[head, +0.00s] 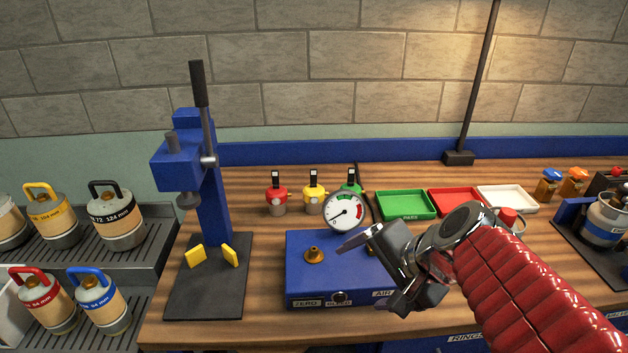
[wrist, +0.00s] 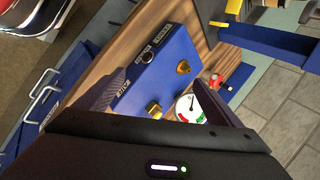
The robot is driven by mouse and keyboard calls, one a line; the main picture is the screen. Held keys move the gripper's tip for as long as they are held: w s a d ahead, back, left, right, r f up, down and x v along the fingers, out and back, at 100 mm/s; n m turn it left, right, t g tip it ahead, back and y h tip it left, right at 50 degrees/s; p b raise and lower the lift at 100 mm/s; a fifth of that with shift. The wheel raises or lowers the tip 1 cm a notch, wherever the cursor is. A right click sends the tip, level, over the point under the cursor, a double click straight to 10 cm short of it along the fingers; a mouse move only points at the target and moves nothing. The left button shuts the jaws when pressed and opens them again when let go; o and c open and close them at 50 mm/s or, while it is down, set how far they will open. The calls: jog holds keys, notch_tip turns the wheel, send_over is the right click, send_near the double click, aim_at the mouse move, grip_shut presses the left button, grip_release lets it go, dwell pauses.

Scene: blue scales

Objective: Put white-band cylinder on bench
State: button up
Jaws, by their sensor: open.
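Several cylinders stand on the rack at left in the head view: a yellow-handled one (head: 52,215), a black-handled one (head: 117,215), a red-handled one (head: 45,300) and a blue-handled one (head: 100,300). Another is cut off by the left edge. I cannot tell a clearly white band on any of them. The wooden bench (head: 545,250) fills the middle and right. My gripper (head: 372,275) is open and appears empty, over the blue gauge box; its fingers also show in the wrist view (wrist: 155,92).
The blue gauge box (head: 320,262) carries a round dial (head: 344,212) and brass fittings. A blue press (head: 205,170) stands to its left. Green (head: 405,204), red (head: 452,200) and white (head: 507,197) trays lie behind. A grey cylinder (head: 605,220) sits in a stand at right.

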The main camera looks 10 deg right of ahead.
jog(key=s+a+r+n+g+h, duration=0.1)
jog(key=s+n+h, duration=0.2)
jog(key=s+n, duration=0.3)
jog(key=n, duration=0.5)
jog(key=shift+s+a+r, duration=0.15)
jog(key=shift+s+a, duration=0.05)
jog(key=shift+s, duration=0.1)
